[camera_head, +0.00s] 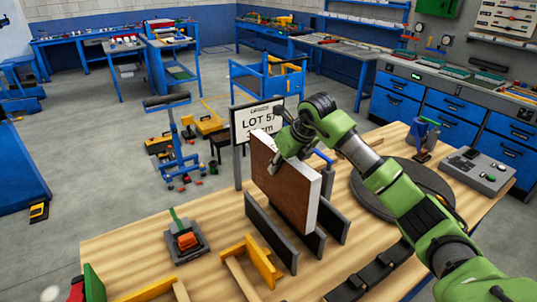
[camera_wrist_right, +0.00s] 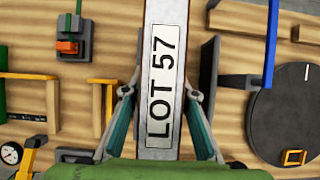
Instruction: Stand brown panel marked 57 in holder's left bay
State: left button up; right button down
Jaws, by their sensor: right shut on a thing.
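The brown panel (camera_head: 285,185) is upright, with pale edges, in the head view. Its top edge carries a LOT 57 label (camera_wrist_right: 163,85) in the right wrist view. My right gripper (camera_head: 290,146) is shut on the panel near its top; its fingers (camera_wrist_right: 160,95) lie on either side in the wrist view. The grey holder (camera_head: 270,235) has upright plates with bays between them. The panel's lower edge is at the left bay, between the left and middle plates. I cannot tell whether it touches the bay floor. My left gripper is not in view.
A LOT 57 sign (camera_head: 260,120) stands close behind the panel. A grey block with an orange part (camera_head: 187,241) and yellow brackets (camera_head: 262,262) are left of the holder. A dark round plate (camera_head: 420,183) lies to its right.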

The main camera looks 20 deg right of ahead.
jog(key=shift+s+d, duration=0.15)
jog(key=shift+s, duration=0.05)
jog(key=shift+s+d+f+b, duration=0.1)
jog(key=shift+s+f+b, duration=0.3)
jog(key=shift+s+b, duration=0.3)
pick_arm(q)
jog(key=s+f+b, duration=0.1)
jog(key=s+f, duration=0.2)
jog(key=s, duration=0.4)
pick_arm(e)
notch_tip(320, 180, down, 2)
jog(key=f, duration=0.1)
jog(key=f+b, duration=0.2)
jog(key=f, duration=0.1)
jog(key=shift+w+f, duration=0.1)
jog(key=shift+w, duration=0.15)
notch_tip(320, 180, down, 6)
jog(key=b, duration=0.4)
jog(key=shift+r, duration=0.2)
jog(key=shift+f+b, duration=0.75)
jog(key=shift+f, duration=0.05)
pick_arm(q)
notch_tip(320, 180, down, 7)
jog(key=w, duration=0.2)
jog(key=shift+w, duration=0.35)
pick_arm(e)
jog(key=shift+f, duration=0.15)
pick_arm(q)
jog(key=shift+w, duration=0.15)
